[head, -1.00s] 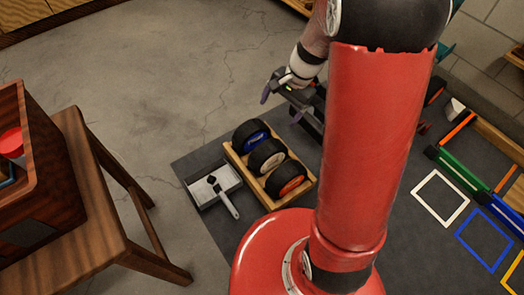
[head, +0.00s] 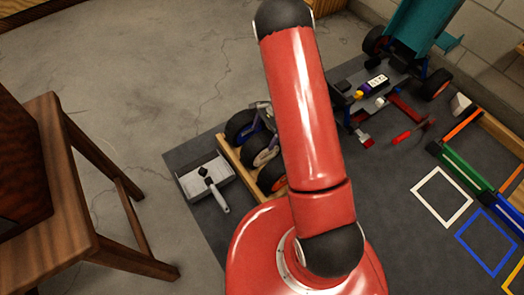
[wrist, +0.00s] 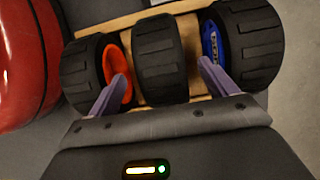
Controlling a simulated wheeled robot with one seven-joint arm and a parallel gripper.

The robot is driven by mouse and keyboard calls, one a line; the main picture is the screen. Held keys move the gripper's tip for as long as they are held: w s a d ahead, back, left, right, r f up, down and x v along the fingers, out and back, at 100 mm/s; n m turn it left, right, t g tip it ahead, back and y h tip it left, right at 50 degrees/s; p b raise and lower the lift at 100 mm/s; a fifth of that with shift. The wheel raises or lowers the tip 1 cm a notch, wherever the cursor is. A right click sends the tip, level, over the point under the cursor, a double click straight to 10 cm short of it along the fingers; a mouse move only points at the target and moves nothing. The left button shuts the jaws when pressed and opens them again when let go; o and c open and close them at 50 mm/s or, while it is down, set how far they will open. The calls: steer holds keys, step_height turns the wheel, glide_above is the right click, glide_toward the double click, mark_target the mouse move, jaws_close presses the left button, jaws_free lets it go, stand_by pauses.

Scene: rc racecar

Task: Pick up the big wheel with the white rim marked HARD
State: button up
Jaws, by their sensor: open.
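Three black-tyred wheels stand in a row in a wooden rack (head: 232,160). The white-rimmed wheel (head: 262,157) is in the middle; its HARD marking is not readable. In the wrist view the middle wheel (wrist: 163,60) shows only its tread. The blue-rimmed wheel (wrist: 248,42) is to its right and the orange-rimmed wheel (wrist: 95,72) to its left. My gripper (wrist: 162,72) is open, its purple fingers on either side of the middle wheel, in the gaps between it and its neighbours. Whether they touch it cannot be told. My arm hides part of the rack in the head view.
A grey dustpan with a brush (head: 206,178) lies just left of the rack. A wooden stool (head: 75,200) stands further left. A car with a teal part (head: 425,28) is at the upper right. Coloured square outlines (head: 442,197) mark the mat at right.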

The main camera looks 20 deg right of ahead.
mark_target(262, 137)
steer(key=x, duration=0.3)
steer(key=shift+f, duration=0.25)
steer(key=c, duration=1.7)
steer(key=shift+r, duration=0.1)
steer(key=shift+c, duration=0.3)
